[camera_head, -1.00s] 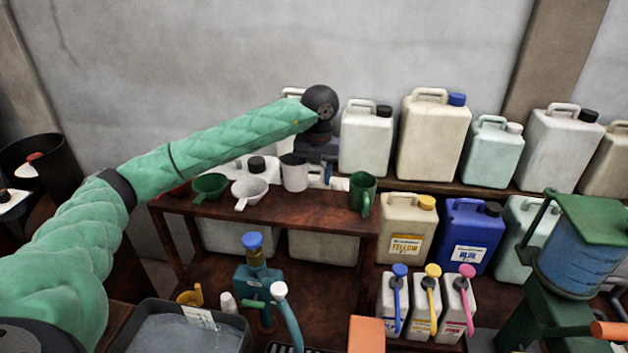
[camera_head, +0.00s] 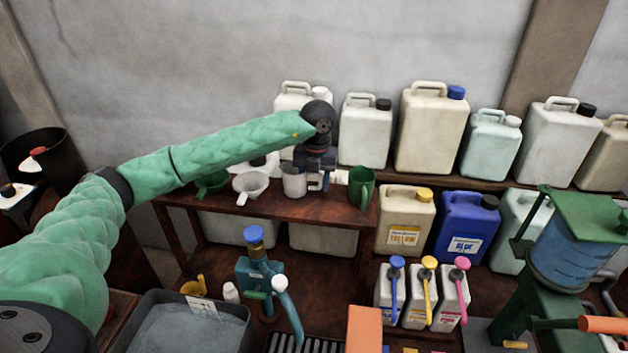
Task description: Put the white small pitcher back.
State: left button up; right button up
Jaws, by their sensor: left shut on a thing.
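The white small pitcher (camera_head: 293,183) is upright at the shelf (camera_head: 330,210), between a white funnel-like cup and a green mug. Its base appears at the shelf top, but I cannot tell whether it touches. My left gripper (camera_head: 318,182) points down just right of the pitcher, shut on it at its handle side; the wrist hides part of the grip. My right gripper is not in view.
The white cup (camera_head: 250,185) and a green cup (camera_head: 212,181) stand left of the pitcher. The green mug (camera_head: 362,188) stands to the right. Large jugs (camera_head: 364,135) line the back. A blue-capped teal pump (camera_head: 257,270) stands below in front.

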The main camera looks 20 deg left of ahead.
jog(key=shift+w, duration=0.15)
pick_arm(q)
jog(key=shift+f, duration=0.1)
jog(key=o, duration=1.3)
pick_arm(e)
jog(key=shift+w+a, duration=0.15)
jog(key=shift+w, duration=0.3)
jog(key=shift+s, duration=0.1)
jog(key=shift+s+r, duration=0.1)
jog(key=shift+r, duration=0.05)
